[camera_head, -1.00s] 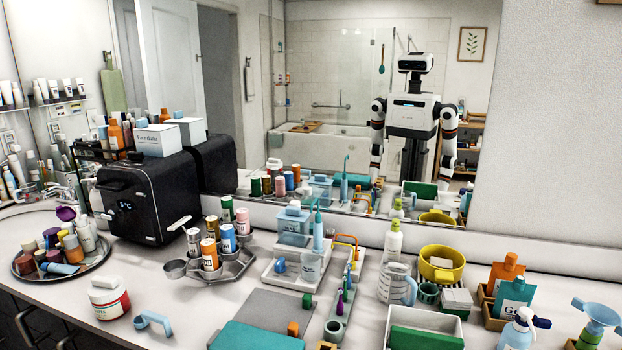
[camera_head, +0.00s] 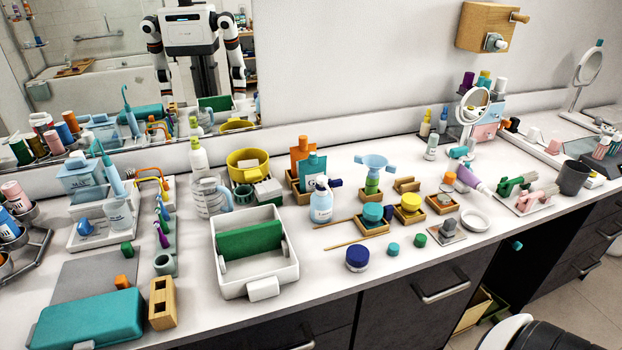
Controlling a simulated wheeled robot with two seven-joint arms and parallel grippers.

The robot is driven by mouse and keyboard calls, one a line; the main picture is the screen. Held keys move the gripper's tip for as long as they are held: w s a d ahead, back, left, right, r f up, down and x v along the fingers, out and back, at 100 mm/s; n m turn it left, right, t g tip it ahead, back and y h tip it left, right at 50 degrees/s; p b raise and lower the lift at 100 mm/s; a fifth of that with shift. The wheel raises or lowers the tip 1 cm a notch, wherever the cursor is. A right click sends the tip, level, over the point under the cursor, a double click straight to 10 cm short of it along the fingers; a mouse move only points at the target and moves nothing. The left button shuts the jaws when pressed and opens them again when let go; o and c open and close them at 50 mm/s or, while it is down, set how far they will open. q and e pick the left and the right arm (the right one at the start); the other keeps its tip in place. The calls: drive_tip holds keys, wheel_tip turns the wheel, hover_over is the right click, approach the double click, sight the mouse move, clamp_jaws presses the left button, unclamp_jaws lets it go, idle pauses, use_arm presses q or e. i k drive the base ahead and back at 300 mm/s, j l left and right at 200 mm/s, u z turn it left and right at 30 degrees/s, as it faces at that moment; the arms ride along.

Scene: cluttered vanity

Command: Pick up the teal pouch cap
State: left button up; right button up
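A teal pouch (camera_head: 313,170) with a white label stands in a wooden holder beside an orange pouch (camera_head: 301,153), behind the white pump bottle. A small teal cap (camera_head: 393,248) lies on the counter near the front edge, next to a small green cap (camera_head: 420,240). Another small teal piece (camera_head: 517,245) shows against the dark opening below the counter edge at the right; I cannot tell what holds it. I cannot tell for certain which small teal piece is the pouch cap. Neither of my grippers is in view.
A blue-lidded jar (camera_head: 357,258) and a wooden tray with a teal-topped jar (camera_head: 372,213) stand close to the teal cap. Thin wooden sticks (camera_head: 347,243) lie to the left. A white bin (camera_head: 254,275) holds a green block. A mirror (camera_head: 115,60) runs along the back.

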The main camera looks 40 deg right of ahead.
sight(394, 248)
drive_tip(key=z, duration=1.75)
